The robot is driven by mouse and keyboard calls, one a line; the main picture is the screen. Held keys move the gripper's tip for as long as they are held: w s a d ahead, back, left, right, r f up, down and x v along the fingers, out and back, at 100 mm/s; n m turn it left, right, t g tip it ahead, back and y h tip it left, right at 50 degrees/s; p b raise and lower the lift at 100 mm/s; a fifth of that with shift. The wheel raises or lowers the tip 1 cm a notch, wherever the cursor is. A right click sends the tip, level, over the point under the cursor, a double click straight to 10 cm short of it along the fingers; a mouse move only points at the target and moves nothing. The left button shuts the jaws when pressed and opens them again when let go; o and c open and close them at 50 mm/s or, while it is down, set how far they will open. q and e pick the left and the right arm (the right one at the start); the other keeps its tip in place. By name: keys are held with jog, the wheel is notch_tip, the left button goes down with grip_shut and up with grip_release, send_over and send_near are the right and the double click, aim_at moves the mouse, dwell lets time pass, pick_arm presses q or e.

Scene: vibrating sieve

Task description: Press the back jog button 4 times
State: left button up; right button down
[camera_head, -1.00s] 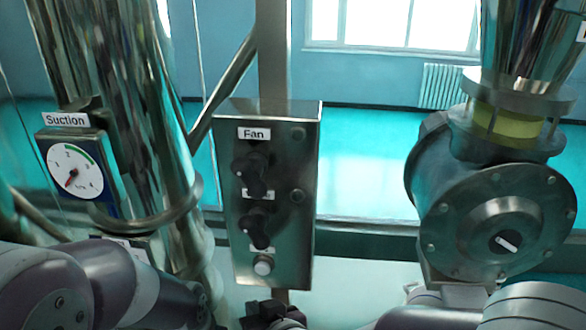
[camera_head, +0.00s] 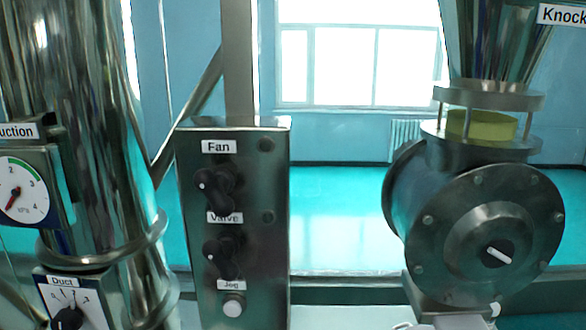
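The jog button (camera_head: 233,306) is a round pale button low on the front of a grey metal control panel (camera_head: 262,230), left of the middle. A small label reading Jog (camera_head: 231,284) sits just above it. I see no other jog button here, and nothing touches this one. Whether it is pressed in cannot be told. Neither of my grippers shows in this view.
Above the button are a Valve knob (camera_head: 224,250) and a Fan knob (camera_head: 216,184). At left are a shiny duct (camera_head: 85,130), a suction gauge (camera_head: 20,190) and a Duct dial (camera_head: 72,302). At right is a round flanged metal housing (camera_head: 490,235).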

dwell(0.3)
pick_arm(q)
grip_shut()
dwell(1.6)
